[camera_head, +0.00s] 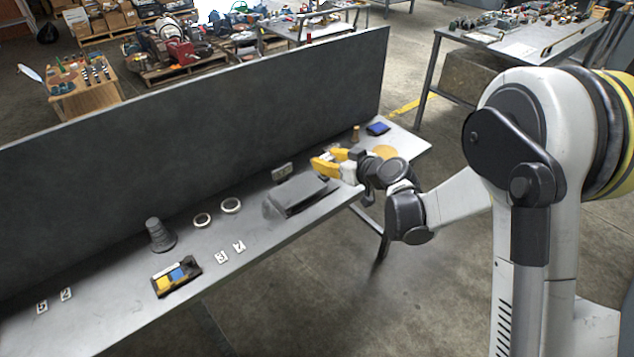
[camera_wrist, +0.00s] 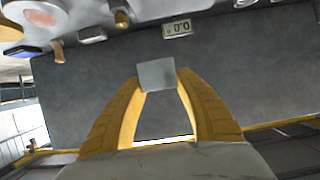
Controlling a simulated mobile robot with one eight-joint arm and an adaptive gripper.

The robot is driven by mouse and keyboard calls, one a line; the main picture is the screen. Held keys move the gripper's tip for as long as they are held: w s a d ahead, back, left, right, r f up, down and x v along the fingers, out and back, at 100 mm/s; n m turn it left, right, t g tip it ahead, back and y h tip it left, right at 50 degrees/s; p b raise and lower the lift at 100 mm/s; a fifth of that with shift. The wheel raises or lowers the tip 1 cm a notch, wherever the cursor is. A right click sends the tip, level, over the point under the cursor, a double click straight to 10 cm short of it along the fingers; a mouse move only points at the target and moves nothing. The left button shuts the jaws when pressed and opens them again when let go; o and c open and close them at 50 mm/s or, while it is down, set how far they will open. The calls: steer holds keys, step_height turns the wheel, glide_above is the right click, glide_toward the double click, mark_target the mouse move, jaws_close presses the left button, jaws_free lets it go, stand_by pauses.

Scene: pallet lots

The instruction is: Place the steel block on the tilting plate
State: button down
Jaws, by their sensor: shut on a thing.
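My gripper (camera_wrist: 157,82) has yellow fingers, shut on a plain grey steel block (camera_wrist: 156,74) at their tips. In the head view my gripper (camera_head: 321,168) is over the bench, just above and behind the right end of a dark grey flat-topped slab (camera_head: 300,194), which looks like the tilting plate. The block is too small and covered to make out clearly there. A small readout (camera_head: 282,172) stands behind the slab; in the wrist view the readout (camera_wrist: 176,28) shows 0.0. I cannot make out the plate in the wrist view.
A tall dark panel (camera_head: 190,100) runs along the bench's back. A brown peg (camera_head: 356,132) and a blue item (camera_head: 378,128) stand right of my gripper. Left are two rings (camera_head: 231,205), a grey stepped cone (camera_head: 159,235), a yellow-blue tray (camera_head: 176,276) and number tags (camera_head: 222,257).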

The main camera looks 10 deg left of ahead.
steer(key=b, duration=0.4)
glide_above(289, 193)
step_height(289, 193, down, 7)
steer(key=shift+s+r, duration=0.1)
steer(key=shift+f+b, duration=0.9)
steer(key=shift+f, duration=1.05)
steer(key=shift+f, duration=0.1)
steer(key=c, duration=0.9)
jaws_free()
steer(key=shift+c, duration=0.2)
